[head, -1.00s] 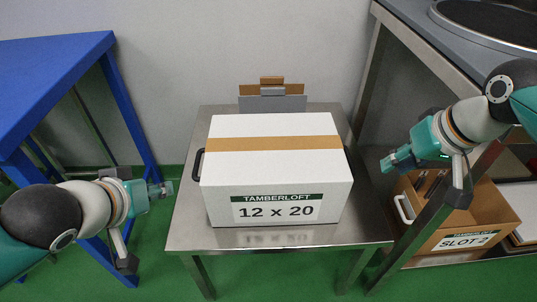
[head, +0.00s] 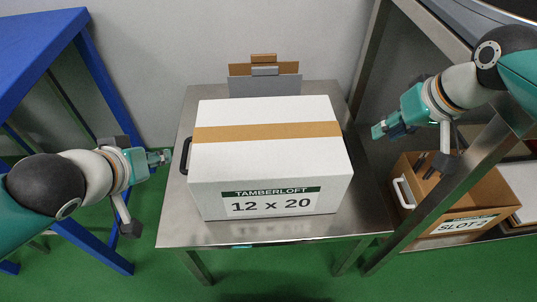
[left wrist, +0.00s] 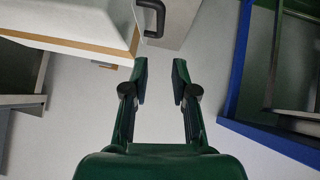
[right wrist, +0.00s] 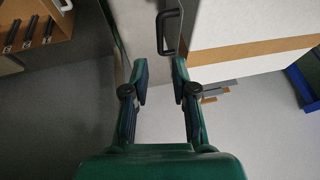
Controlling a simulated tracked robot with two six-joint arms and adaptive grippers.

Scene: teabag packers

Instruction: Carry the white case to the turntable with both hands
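The white case (head: 265,165) with a tan tape band and a "TAMBERLOFT 12 x 20" label stands on the steel table (head: 240,232). Its left black handle (head: 186,155) shows in the head view and in the left wrist view (left wrist: 152,18). The right handle shows in the right wrist view (right wrist: 171,32). My left gripper (head: 165,157) is open and empty, left of the case and apart from the handle. My right gripper (head: 377,131) is open and empty, right of the case and apart from it. The turntable (head: 505,8) shows only as an edge at top right.
A blue table (head: 40,35) stands at left. A steel-framed bench (head: 440,35) rises at right, with an open brown "SLOT 2" carton (head: 470,222) below. A grey and brown stand (head: 264,80) sits behind the case. Green floor is clear in front.

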